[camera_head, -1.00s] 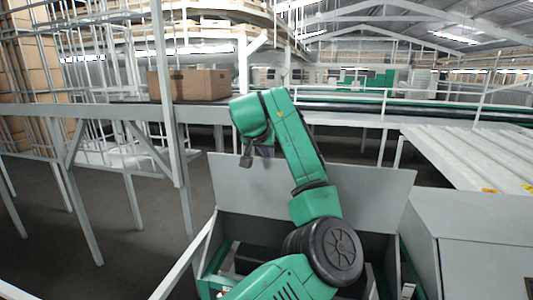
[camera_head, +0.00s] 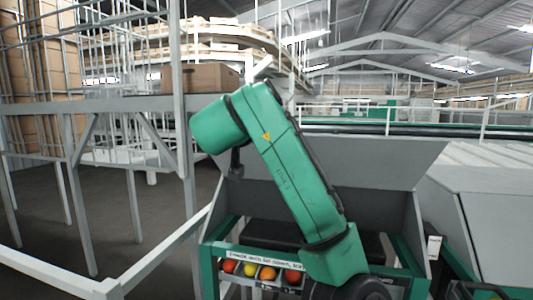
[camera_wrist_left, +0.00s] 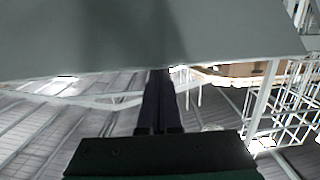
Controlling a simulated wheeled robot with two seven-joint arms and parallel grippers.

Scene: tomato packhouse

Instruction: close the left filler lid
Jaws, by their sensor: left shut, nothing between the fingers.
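The left filler lid (camera_head: 385,165) is a grey panel standing raised at the back of the filler (camera_head: 412,235), a green-framed grey box. My green arm crosses in front of the lid and hides part of it. My left gripper (camera_head: 236,162) shows only as a small dark part below the arm's far end, near the lid's left side. In the left wrist view my left gripper (camera_wrist_left: 158,100) is shut and empty. Its dark fingers point at the lower edge of a broad grey panel (camera_wrist_left: 150,40), apparently the lid; contact cannot be told. My right gripper is out of view.
Red, yellow and orange round fruits (camera_head: 267,273) sit under a label strip on the filler's front. A grey rail (camera_head: 165,262) runs along the left. Another grey housing (camera_head: 500,230) stands close on the right. A cardboard box (camera_head: 196,77) rests on the conveyor behind.

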